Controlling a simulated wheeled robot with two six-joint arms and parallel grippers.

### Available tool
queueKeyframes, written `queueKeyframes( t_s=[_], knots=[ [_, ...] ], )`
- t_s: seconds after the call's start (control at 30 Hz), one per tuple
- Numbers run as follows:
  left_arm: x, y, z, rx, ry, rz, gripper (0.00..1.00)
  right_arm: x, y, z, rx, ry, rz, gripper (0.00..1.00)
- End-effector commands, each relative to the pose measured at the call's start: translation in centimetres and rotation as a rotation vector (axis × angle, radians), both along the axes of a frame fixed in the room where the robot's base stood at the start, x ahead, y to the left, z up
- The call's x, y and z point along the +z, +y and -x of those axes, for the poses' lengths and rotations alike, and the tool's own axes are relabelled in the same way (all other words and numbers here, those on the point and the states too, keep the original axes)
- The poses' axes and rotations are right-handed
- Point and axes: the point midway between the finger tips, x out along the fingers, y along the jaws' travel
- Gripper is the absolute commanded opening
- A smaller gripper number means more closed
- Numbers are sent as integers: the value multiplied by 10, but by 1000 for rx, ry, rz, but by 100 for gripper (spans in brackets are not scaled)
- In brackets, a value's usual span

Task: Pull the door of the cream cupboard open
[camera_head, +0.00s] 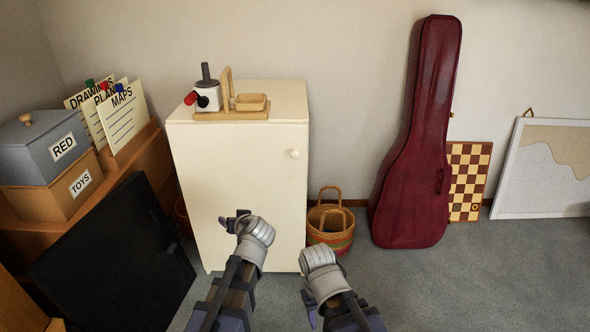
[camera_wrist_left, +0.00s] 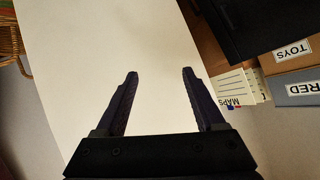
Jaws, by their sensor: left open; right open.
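The cream cupboard (camera_head: 182,116) stands against the wall in the head view. Its door (camera_head: 238,175) looks shut, with a small round pale knob (camera_head: 294,153) near the upper right edge. My left gripper (camera_head: 238,214) is in front of the lower middle of the door, below and left of the knob. In the left wrist view its two fingers (camera_wrist_left: 160,75) are apart with nothing between them, and a plain cream surface (camera_wrist_left: 120,35) lies beyond. My right gripper (camera_head: 319,258) is low, to the right of the cupboard's front; its fingertips are hard to make out.
A wooden tray (camera_head: 231,115) with small items stands on the cupboard. A striped basket (camera_head: 330,228) sits right of it, then a dark red guitar case (camera_head: 420,150). A black panel (camera_head: 110,260) and shelf with boxes (camera_head: 45,150) are left. Grey carpet is clear at the right front.

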Motion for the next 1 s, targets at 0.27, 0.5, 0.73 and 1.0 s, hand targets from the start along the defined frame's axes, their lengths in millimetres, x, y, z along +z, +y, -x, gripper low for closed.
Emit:
queueKeyframes(
  t_s=[0.27, 0.5, 0.73, 1.0],
  knots=[
    [93, -114, -72, -322, -452, -77, 71, 1, 0, 0, 0, 0, 0, 50],
    [114, -173, -80, -500, -552, -71, 71, 0, 0, 0, 0, 0, 0, 50],
    [115, -178, -81, -516, -558, -71, 71, 0, 0, 0, 0, 0, 0, 50],
    [115, -183, -100, -515, -557, -70, 71, 0, 0, 0, 0, 0, 0, 50]
  ],
)
